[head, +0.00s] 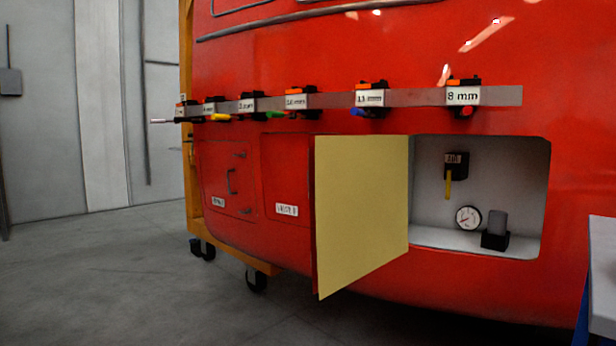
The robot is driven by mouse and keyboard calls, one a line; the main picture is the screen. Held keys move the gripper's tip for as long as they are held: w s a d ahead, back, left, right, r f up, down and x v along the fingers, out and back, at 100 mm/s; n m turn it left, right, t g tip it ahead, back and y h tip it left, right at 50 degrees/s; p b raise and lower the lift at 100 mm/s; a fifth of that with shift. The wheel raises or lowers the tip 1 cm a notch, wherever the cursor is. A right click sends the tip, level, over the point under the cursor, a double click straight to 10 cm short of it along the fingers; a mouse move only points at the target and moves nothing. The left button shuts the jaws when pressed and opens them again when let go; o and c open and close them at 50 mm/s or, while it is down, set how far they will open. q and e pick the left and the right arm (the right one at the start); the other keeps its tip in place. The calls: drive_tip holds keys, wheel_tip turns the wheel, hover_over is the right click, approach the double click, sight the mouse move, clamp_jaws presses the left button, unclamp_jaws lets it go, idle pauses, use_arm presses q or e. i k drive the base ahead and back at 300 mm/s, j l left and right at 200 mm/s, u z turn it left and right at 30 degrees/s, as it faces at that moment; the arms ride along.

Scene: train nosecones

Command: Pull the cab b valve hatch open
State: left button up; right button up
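A hatch door (362,215) stands swung open from the red nosecone, its pale yellow inner face toward me and a red edge at its left. Its outer face and any label on it are hidden, so I cannot tell which hatch it is. To its right is an open white-lined compartment (425,190). Neither of my grippers is in view.
Two shut red hatches (228,180) (285,170) with small labels, too blurred to read surely, are left of the door. A metal rail (420,97) with several labelled tools runs above. A grey surface (603,270) stands at lower right. Floor (130,280) at left is clear.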

sight(284, 156)
drive_tip(key=i+j, duration=0.1)
drive_tip(key=i, duration=0.5)
drive_tip(key=i+j+z, duration=0.4)
drive_tip(key=i, duration=0.2)
drive_tip(key=i+j+z, duration=0.45)
drive_tip(key=i, duration=0.15)
